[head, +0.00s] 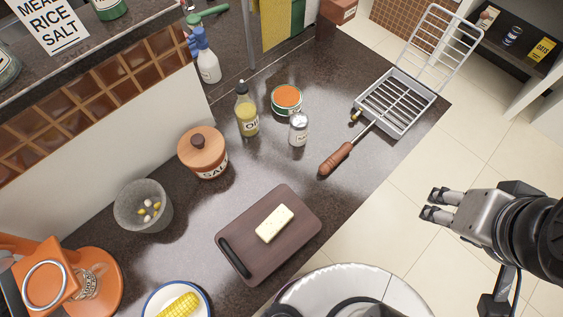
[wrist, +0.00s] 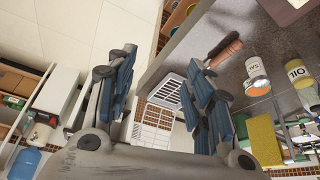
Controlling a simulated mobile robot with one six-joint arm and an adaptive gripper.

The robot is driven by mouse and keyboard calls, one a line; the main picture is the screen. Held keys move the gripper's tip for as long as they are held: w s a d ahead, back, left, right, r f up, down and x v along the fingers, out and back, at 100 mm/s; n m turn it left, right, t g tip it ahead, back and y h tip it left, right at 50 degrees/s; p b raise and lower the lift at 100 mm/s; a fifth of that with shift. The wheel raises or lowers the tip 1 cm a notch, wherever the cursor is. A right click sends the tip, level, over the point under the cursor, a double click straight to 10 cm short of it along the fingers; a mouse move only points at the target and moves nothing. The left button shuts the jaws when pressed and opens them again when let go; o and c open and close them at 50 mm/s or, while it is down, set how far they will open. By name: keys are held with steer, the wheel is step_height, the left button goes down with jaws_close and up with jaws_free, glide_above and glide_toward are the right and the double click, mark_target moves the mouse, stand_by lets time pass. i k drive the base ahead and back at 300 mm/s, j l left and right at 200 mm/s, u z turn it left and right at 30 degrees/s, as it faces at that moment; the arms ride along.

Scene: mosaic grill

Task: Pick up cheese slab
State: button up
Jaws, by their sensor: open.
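The cheese slab (head: 274,223) is a pale yellow block lying flat on a dark brown cutting board (head: 293,253) on the counter, in the head view. My gripper (head: 432,205) is at the right of the head view, over the tiled floor beyond the counter edge, well apart from the cheese. In the wrist view my gripper (wrist: 160,95) has its two blue-padded fingers spread wide with nothing between them. The cheese slab does not show in the wrist view; only a small corner of what may be the board appears at the top.
A grill basket (head: 395,103) with a wooden handle lies at the counter's right. An oil bottle (head: 246,110), a shaker (head: 299,128), an open can (head: 286,99) and a salt jar (head: 203,153) stand behind the board. A bowl (head: 143,206) and a corn plate (head: 153,303) are left.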

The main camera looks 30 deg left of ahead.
mark_target(277, 219)
steer(key=u, duration=1.95)
steer(key=k+j+z, duration=0.1)
steer(key=k, duration=0.2)
